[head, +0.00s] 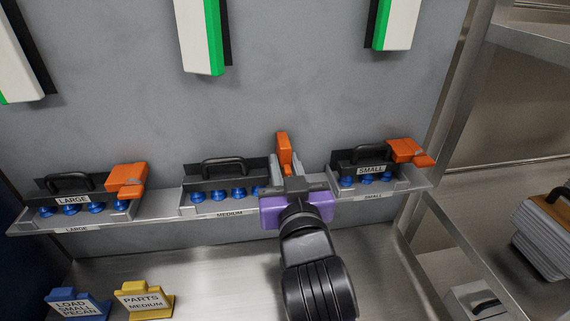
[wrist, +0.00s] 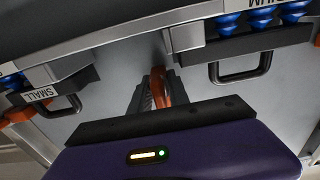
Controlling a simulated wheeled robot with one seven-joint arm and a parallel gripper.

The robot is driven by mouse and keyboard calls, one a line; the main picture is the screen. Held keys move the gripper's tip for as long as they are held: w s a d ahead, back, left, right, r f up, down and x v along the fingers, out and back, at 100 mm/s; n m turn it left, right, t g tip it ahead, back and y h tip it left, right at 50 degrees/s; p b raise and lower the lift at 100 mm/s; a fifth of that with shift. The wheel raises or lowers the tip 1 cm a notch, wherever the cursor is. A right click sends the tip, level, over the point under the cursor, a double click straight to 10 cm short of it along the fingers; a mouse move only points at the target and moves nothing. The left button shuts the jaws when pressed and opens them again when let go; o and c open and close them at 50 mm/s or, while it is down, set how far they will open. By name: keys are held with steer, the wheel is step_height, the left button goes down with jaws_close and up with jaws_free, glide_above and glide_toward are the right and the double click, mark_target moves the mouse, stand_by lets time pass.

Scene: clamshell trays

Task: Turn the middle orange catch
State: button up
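The middle orange catch (head: 283,150) stands upright at the right end of the MEDIUM tray (head: 190,207), in front of the grey wall. My gripper (head: 287,168), with its purple body, reaches in from the front. Its two fingers lie on either side of the catch and appear shut on it. In the wrist view the catch (wrist: 158,88) shows as an orange bar between the fingers (wrist: 161,92), close to both. My gripper body hides the catch's lower part and the tray's right end.
The LARGE tray (head: 130,208) with its orange catch (head: 127,180) is at left. The SMALL tray (head: 340,189) with its orange catch (head: 408,152) is close at right. A blue sign (head: 78,306) and yellow sign (head: 144,300) stand below. White-green bars hang above.

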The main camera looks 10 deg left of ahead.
jaws_close()
steer(key=shift+n, duration=0.3)
steer(key=n+p, duration=0.2)
steer(key=n, duration=0.1)
steer(key=shift+r+p, duration=0.1)
steer(key=shift+p, duration=0.2)
steer(key=n+p, duration=0.2)
steer(key=n, duration=0.3)
steer(key=shift+a+p, duration=0.1)
steer(key=shift+p, duration=0.3)
steer(key=n+p, duration=0.3)
steer(key=n, duration=0.1)
steer(key=shift+n, duration=0.3)
steer(key=n+p, duration=0.1)
steer(key=n, duration=0.1)
steer(key=n+p, duration=0.2)
steer(key=shift+s+a+f+n, duration=0.1)
steer(key=shift+f+n, duration=0.2)
steer(key=shift+f, duration=0.05)
steer(key=shift+p, duration=0.3)
